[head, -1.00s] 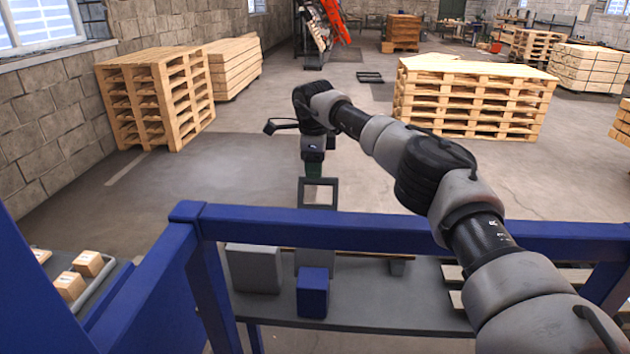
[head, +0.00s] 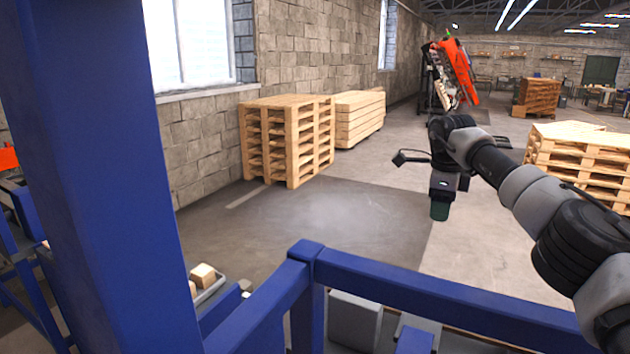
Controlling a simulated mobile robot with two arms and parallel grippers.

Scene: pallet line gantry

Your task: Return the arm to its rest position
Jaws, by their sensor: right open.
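My right arm comes in from the right edge, its grey and black links reaching out beyond the blue rail. Its wrist hangs down over the open floor, and my right gripper (head: 439,209) is at the lower end, small and dark green. The gripper is open, nothing shows in it, and it is apart from the rail and the pallets. Its fingers are too small to make out clearly. My left gripper is not in view.
A blue rail (head: 440,297) and a thick blue post (head: 95,150) stand close in front. Small cartons (head: 203,275) lie at lower left. A pallet stack (head: 285,140) stands by the wall, another (head: 580,155) at right. The floor between is clear.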

